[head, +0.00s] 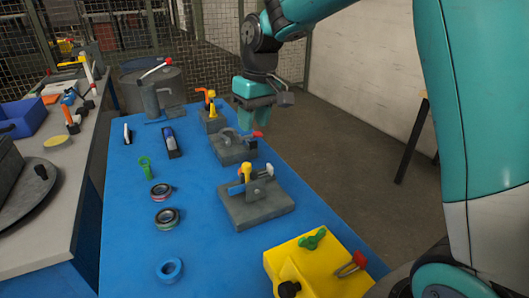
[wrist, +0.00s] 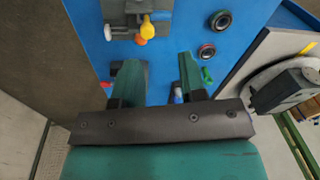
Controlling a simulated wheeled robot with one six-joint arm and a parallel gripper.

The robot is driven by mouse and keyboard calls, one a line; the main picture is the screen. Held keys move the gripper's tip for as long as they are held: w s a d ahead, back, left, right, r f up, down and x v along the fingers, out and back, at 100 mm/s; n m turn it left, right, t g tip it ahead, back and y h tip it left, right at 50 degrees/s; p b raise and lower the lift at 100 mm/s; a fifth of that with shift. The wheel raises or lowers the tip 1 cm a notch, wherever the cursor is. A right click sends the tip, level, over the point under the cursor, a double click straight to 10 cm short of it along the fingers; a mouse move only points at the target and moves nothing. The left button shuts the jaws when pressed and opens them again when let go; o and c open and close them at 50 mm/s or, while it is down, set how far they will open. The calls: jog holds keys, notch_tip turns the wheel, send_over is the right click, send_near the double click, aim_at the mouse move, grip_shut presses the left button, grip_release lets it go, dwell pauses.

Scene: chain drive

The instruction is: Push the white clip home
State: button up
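A small white piece (head: 127,133) with a dark part stands at the left side of the blue table in the head view; it may be the white clip, but it is too small to tell how far in it sits. My gripper (head: 254,117) is above the far right of the table, well to the right of that piece. In the wrist view my gripper (wrist: 160,75) has its two green fingers apart with nothing gripped between them. I cannot make out the white clip in the wrist view.
Dark fixtures with yellow and orange parts line the table's right side, including a near block (head: 255,208). A yellow block (head: 318,262) stands at the front right. Several rings, one blue (head: 169,268), lie at left. A grey bench (head: 45,215) stands farther left.

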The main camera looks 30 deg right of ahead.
aim_at(270, 165)
jog(key=w+d+f+m+h, duration=0.1)
jog(key=w+d+f+m, duration=0.1)
jog(key=w+d+f, duration=0.3)
jog(key=w+d+f+m, duration=0.1)
jog(key=w+d+f, duration=0.1)
jog(key=w+d, duration=0.45)
jog(key=shift+g, duration=0.3)
jog(key=f+p, duration=0.1)
jog(key=f, duration=0.4)
jog(key=f+p, duration=0.2)
jog(key=f, duration=0.4)
jog(key=a+f+p, duration=0.1)
jog(key=f+p, duration=0.1)
jog(key=f, duration=0.4)
jog(key=shift+f, duration=0.25)
grip_shut()
